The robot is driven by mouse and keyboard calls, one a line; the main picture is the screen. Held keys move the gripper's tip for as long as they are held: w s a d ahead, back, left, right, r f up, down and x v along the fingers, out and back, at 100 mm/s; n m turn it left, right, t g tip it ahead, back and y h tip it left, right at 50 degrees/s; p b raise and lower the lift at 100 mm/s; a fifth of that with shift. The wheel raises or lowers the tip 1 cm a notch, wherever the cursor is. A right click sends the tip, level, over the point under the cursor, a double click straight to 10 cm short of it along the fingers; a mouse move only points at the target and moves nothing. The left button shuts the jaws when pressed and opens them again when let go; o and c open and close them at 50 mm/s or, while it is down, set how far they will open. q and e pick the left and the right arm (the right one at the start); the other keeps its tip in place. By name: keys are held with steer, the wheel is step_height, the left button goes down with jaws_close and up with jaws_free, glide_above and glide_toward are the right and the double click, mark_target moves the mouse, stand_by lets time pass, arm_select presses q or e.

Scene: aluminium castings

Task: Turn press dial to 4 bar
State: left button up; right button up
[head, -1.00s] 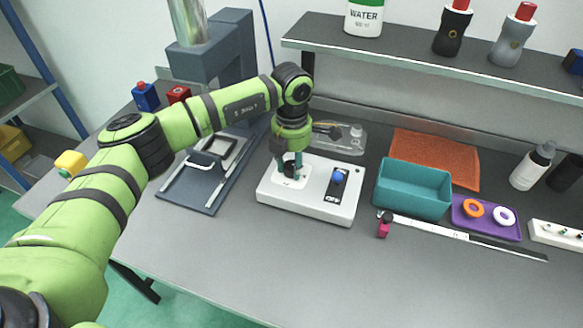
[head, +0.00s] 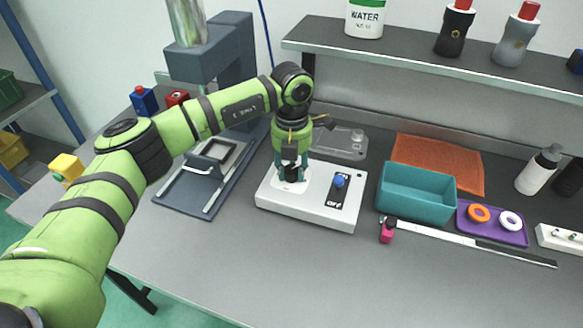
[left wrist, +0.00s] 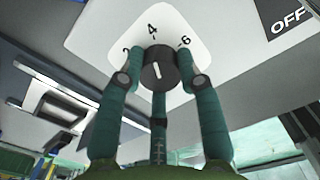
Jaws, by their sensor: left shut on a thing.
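The black press dial (left wrist: 160,70) shows in the left wrist view, on a white plate (left wrist: 125,25) marked 2, 4 and 6. Its short white line runs roughly in line with the 4. My left gripper (left wrist: 160,78) is shut on the dial, with its green fingers around the knob. My right gripper is in neither view.
A blue knob (head: 339,181) stands on the box's black OFF panel. A teal bin (head: 415,193) is to its right, and a dark press (head: 231,62) stands behind to the left. A pink-ended clamp (head: 386,234) lies near the bin. The front of the table is clear.

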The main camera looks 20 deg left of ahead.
mark_target(292, 169)
arm_select(q)
steer(key=shift+f, duration=0.1)
steer(key=o, duration=1.2)
steer(key=shift+c, duration=0.2)
step_height(292, 169, up, 12)
